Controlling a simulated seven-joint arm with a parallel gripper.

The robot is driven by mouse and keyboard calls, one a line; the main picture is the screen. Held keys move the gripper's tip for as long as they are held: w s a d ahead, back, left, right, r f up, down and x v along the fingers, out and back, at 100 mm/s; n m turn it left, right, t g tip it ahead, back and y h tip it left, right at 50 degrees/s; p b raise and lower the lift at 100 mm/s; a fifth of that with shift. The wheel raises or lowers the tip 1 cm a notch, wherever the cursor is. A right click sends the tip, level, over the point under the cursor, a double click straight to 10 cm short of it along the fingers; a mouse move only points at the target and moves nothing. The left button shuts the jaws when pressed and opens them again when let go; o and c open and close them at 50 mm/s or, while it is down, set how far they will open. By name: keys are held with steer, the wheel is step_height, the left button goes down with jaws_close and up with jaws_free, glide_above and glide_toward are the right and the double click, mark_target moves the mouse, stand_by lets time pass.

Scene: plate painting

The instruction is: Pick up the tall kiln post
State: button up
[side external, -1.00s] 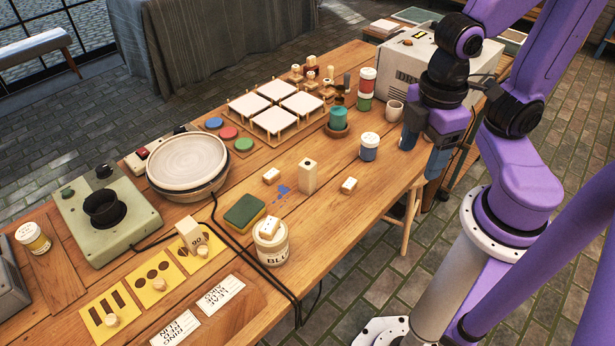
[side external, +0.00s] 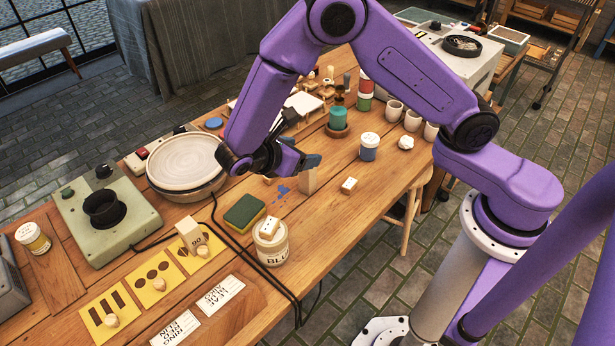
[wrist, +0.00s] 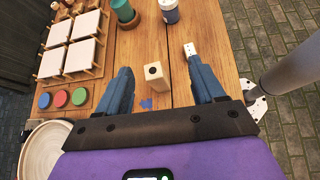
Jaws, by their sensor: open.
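The tall kiln post (side external: 308,182) is a cream upright block with a dark hole in its top. It stands on the wooden table, partly hidden by my gripper in the side view. My gripper (side external: 297,162) is over the table at the post, pointing down at a tilt. In the wrist view the post (wrist: 157,78) shows between my two blue, spread fingers (wrist: 160,72), with a gap on both sides. Nothing is held. I cannot tell whether the fingertips are lower than the post's top.
A green sponge (side external: 244,210), a labelled jar (side external: 271,247) and a wheel (side external: 186,160) lie nearer the left.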

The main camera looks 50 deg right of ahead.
step_height(320, 180, down, 4)
steer(key=w+r+n+h, duration=0.1)
steer(key=w+h, duration=0.1)
steer(key=w, duration=0.1)
glide_toward(303, 177)
steer(key=shift+t, duration=0.3)
steer(key=x, duration=0.4)
steer(key=shift+s+d+r, duration=0.2)
steer(key=shift+s+d, duration=0.05)
steer(key=shift+d+f, duration=0.15)
steer(key=shift+f, duration=0.15)
steer(key=shift+x, duration=3.55)
steer(key=c, duration=1.2)
